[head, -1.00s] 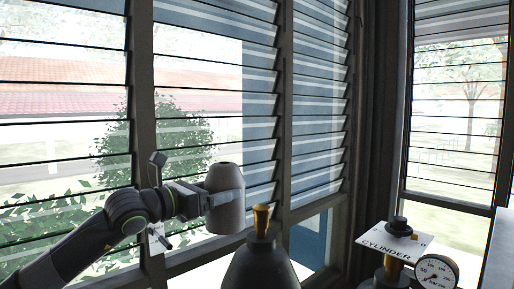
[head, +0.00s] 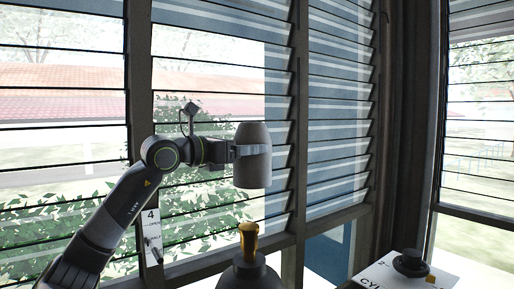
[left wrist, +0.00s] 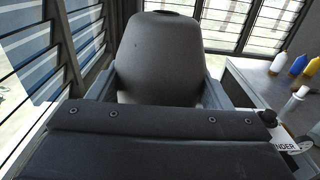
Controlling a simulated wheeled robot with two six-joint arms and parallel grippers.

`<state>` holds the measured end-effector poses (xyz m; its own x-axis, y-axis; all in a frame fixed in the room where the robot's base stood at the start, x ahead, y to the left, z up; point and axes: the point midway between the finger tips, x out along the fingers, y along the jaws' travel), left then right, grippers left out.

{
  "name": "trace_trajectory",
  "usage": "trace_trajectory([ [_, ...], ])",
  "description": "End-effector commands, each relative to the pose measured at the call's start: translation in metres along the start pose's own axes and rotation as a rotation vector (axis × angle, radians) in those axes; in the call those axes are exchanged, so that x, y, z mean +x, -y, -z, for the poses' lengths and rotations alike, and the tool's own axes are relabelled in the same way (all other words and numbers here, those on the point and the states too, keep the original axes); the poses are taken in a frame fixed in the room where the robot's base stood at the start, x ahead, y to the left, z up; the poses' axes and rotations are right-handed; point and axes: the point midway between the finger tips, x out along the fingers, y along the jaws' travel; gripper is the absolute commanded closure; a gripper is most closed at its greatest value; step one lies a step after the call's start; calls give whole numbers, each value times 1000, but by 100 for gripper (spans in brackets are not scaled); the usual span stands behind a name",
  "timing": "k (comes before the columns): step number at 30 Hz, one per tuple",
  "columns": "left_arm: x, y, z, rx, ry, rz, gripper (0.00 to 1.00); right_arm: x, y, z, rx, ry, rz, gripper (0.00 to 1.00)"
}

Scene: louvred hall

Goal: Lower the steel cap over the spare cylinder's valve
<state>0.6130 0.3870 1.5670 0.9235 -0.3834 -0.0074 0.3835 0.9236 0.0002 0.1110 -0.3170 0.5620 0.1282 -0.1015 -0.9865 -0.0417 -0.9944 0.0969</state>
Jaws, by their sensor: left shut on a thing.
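The steel cap (head: 252,172) is a grey, rounded, upright can shape with a small dark hole in its top, seen in the left wrist view (left wrist: 165,55). My left gripper (head: 248,151) is shut around its sides, one finger on each side in the wrist view. In the head view the cap hangs above the brass valve (head: 248,241) of the dark spare cylinder (head: 250,273), with a clear gap between them. The cap's underside is hidden, so exact alignment in depth cannot be told. The cylinder and its valve do not show in the wrist view. My right gripper is not in view.
A second fitting with a black knob (head: 410,263) and a white lettered card (head: 378,277) stands at lower right. Louvred windows (head: 335,110) rise close behind. The wrist view shows a worktop (left wrist: 252,78) with several bottles at right.

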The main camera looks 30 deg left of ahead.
Motion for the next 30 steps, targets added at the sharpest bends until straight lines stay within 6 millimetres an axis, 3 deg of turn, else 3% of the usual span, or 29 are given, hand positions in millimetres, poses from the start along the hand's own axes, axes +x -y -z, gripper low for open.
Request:
trace_trajectory([
  [10,0,0,29,1,3,-1,98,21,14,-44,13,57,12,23],
  [14,0,0,46,1,4,0,98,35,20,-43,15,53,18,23],
  [21,0,0,74,1,3,0,98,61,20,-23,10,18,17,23],
  [30,-1,1,83,2,4,0,98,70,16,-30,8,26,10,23],
])
